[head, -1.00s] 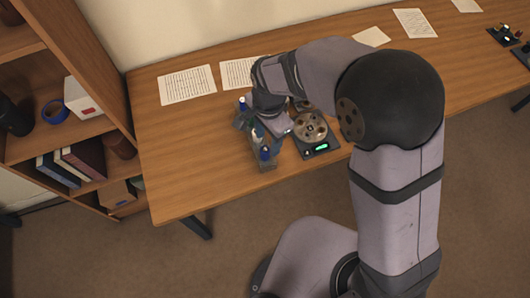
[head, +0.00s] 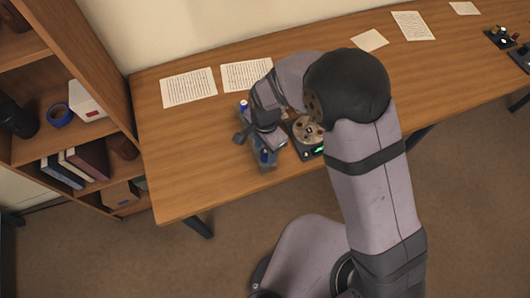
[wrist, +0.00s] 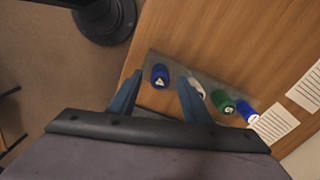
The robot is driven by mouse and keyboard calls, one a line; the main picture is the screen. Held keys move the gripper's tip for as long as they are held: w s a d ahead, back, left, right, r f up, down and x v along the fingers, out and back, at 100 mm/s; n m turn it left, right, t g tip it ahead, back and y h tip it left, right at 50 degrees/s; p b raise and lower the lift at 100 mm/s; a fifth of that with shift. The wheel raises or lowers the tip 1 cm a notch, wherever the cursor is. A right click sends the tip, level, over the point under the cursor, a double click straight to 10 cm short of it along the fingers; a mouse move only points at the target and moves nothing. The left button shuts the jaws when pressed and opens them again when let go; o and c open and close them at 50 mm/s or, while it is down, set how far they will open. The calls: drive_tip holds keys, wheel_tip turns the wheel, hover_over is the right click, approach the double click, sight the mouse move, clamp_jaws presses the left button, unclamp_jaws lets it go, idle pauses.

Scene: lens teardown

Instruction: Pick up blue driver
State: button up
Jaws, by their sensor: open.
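A dark blue driver (wrist: 160,75) with a white mark on its end stands at one end of a grey rack (wrist: 212,78). In the wrist view it lies between the two spread fingers of my gripper (wrist: 159,79). I cannot tell how far below the tips it is. The head view shows its blue handle (head: 264,155) at the near end of the rack, close beside my gripper (head: 258,146). A brighter blue driver (wrist: 247,111) stands at the other end and also shows in the head view (head: 243,106). My gripper is open and empty.
A white-ended driver (wrist: 197,90) and a green driver (wrist: 223,105) stand between the blue ones, the white one close by a finger. A device with a round disc (head: 308,130) sits right of the rack. Papers (head: 188,87) lie behind. The table's left front is clear.

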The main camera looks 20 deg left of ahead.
drive_tip(key=shift+f, duration=1)
drive_tip(key=c, duration=1.1)
